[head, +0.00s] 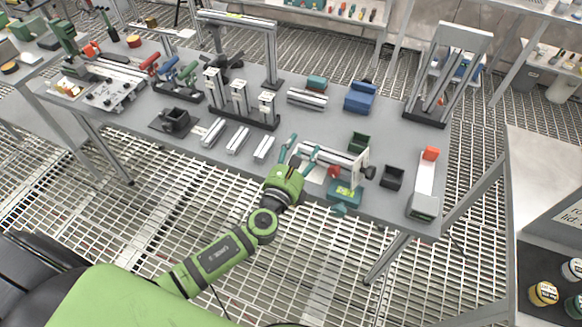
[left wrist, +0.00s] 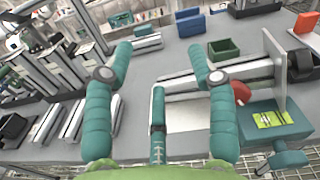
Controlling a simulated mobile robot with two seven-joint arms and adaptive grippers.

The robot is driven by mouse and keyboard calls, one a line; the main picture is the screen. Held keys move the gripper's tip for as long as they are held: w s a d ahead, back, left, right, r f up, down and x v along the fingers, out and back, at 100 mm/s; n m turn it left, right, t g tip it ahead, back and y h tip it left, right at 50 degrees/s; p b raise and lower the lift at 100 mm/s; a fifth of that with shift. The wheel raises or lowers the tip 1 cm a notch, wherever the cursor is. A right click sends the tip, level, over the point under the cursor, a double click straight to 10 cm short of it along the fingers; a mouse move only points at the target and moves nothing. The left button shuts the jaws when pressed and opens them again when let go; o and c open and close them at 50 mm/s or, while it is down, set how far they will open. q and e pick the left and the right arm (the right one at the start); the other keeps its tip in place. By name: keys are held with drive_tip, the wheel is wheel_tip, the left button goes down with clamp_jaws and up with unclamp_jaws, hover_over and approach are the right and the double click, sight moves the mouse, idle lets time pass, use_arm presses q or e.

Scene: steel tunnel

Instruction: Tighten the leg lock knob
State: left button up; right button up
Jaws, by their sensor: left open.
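A pale metal rail (head: 325,152) with an upright end plate (head: 363,165) lies near the table's front edge. In the left wrist view, the rail (left wrist: 262,72) and plate (left wrist: 274,62) are at the right. A small red knob (head: 333,172) sits at the rail's front side; it also shows in the left wrist view (left wrist: 241,93). A dark round knob (head: 370,172) is at the plate's outer side. I cannot tell which is the leg lock knob. My left gripper (head: 300,148) is open and empty, its teal fingers near the rail's left end. My right gripper is not in view.
A teal block (head: 345,190) with a yellow-green level vial stands in front of the rail. Short metal bars (head: 237,140) lie left of the gripper. The grey table (head: 300,120) has clear room behind the rail.

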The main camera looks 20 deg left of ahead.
use_arm(q)
drive_tip(key=s, duration=0.9)
drive_tip(key=shift+s+a, duration=0.15)
drive_tip(key=shift+s, duration=0.1)
